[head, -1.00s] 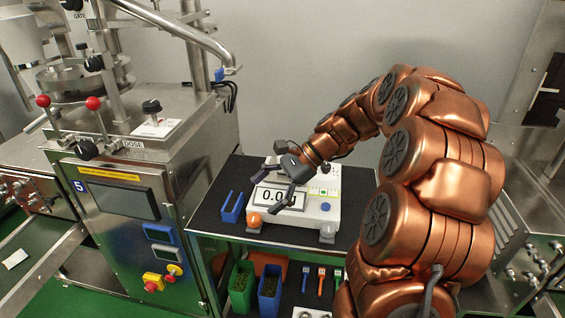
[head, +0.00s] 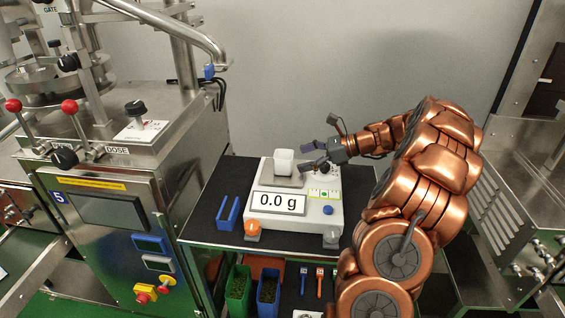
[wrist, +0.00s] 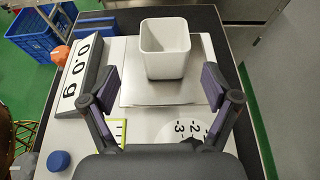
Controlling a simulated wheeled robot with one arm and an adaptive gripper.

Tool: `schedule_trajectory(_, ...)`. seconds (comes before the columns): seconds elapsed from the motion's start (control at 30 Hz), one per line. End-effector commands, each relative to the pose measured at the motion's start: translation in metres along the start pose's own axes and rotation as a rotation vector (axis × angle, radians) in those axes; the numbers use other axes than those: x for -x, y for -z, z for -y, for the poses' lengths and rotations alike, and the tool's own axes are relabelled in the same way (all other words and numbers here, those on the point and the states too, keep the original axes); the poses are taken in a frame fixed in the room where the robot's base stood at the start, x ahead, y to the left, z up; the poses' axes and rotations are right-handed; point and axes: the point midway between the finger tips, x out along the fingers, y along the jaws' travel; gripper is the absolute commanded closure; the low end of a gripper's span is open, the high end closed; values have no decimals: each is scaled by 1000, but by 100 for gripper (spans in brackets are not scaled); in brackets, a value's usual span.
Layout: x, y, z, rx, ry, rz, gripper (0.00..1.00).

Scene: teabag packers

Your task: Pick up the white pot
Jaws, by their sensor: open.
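The white pot (head: 284,161) is a small, square, open-topped cup standing upright on the metal plate of a white scale (head: 300,222). In the wrist view the pot (wrist: 165,50) looks empty and stands ahead of the fingertips, towards the top of the picture. My gripper (head: 318,157) is just right of the pot in the head view, pointing left at it. In the wrist view my gripper (wrist: 160,85) is open, one finger on each side, with the plate between them. The fingers do not touch the pot.
The scale display (head: 278,203) reads 0.0 g. A blue forked holder (head: 228,213) lies left of the scale on the black bench top. A steel machine (head: 120,200) stands at the left. Green and blue bins (head: 268,285) sit on a lower shelf.

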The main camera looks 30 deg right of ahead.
Motion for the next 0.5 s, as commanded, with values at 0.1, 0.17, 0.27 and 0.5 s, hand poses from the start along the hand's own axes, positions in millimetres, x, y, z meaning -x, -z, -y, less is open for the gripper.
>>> schedule_trajectory(0.1, -13, -1, 0, 1, -5, -3, 12)
schedule_trajectory(0.17, -18, -2, 1, 1, -5, -3, 12)
schedule_trajectory(0.27, -30, -3, 3, 0, -6, -3, 12)
schedule_trajectory(0.5, -59, -3, 6, -2, -6, -2, 12)
